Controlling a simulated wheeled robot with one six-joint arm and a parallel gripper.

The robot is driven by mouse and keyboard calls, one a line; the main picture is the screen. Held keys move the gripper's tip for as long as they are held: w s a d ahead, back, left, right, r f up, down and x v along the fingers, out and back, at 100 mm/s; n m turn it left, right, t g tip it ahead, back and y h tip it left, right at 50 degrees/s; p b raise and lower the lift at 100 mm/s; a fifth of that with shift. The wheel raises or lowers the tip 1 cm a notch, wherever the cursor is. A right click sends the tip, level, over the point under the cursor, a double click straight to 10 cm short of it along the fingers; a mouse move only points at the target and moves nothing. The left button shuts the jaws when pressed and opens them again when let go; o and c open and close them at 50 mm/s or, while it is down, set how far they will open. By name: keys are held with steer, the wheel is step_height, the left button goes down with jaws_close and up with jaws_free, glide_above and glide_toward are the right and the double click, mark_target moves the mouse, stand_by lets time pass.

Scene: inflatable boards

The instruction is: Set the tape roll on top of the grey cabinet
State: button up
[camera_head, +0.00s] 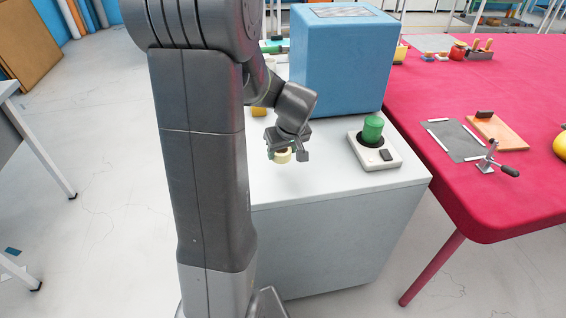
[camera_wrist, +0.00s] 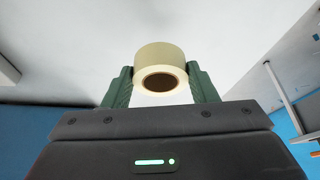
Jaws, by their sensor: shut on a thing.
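The cream tape roll (camera_head: 283,157) is held by my gripper (camera_head: 285,155) at the left part of the grey cabinet's white top (camera_head: 318,182). In the wrist view the tape roll (camera_wrist: 160,66) sits between the two green fingers of my gripper (camera_wrist: 160,85), its brown core facing the camera. The gripper is shut on it. In the head view the roll's underside is very close to the cabinet top. I cannot tell whether it touches. My arm hides the cabinet's left side.
A big blue box (camera_head: 340,55) stands at the back of the cabinet top. A white device with a green cylinder (camera_head: 373,128) stands at the right. The red table (camera_head: 440,100) borders the right. The front top is clear.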

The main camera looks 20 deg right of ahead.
mark_target(285, 155)
steer(key=shift+f, duration=2.15)
steer(key=o, duration=1)
steer(key=shift+f, duration=0.1)
steer(key=shift+c, duration=0.2)
steer(key=shift+s+r, duration=0.15)
steer(key=shift+r, duration=0.45)
steer(key=v, duration=1.1)
steer(key=shift+s, duration=0.15)
